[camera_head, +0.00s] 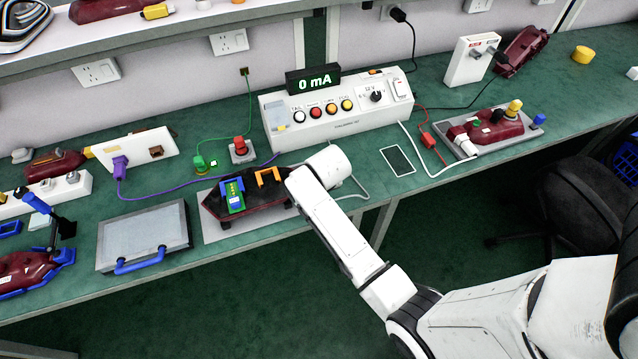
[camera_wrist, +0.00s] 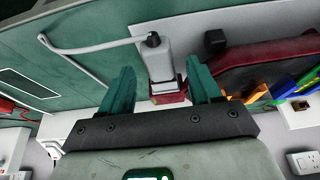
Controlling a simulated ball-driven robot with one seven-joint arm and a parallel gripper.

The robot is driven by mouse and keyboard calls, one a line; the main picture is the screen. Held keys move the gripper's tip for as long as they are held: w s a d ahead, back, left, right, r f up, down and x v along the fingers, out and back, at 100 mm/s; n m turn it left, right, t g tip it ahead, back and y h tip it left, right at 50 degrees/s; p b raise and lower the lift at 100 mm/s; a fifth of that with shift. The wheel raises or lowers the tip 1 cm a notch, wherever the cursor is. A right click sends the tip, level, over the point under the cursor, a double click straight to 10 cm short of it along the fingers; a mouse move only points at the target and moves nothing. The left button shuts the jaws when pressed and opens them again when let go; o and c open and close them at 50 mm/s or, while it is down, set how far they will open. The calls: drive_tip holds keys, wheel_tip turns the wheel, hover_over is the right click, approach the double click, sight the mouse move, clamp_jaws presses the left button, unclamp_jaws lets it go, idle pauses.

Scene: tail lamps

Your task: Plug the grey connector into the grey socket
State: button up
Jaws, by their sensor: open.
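In the wrist view, my gripper (camera_wrist: 158,72) has its teal fingers spread. A light grey connector (camera_wrist: 157,58) lies between them, with visible gaps on both sides. A black collar and pale cable leave its far end, and its near end is close to a small dark red piece (camera_wrist: 170,97). In the head view, my white wrist hides the gripper and connector. The dark red lamp unit (camera_head: 262,216) sits just left of my wrist; its edge also shows in the wrist view (camera_wrist: 265,52). I cannot make out the grey socket.
The lamp unit lies on a grey plate (camera_head: 217,229) and carries a green board (camera_head: 235,196), blue part and orange bracket (camera_head: 268,176). A white tester (camera_head: 340,112) reading 0 mA stands behind. A grey case (camera_head: 146,236) is at left. Bench is clear around the dark pad (camera_head: 398,161).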

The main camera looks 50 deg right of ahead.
drive_tip(key=v, duration=0.9)
drive_tip(key=shift+r, duration=0.1)
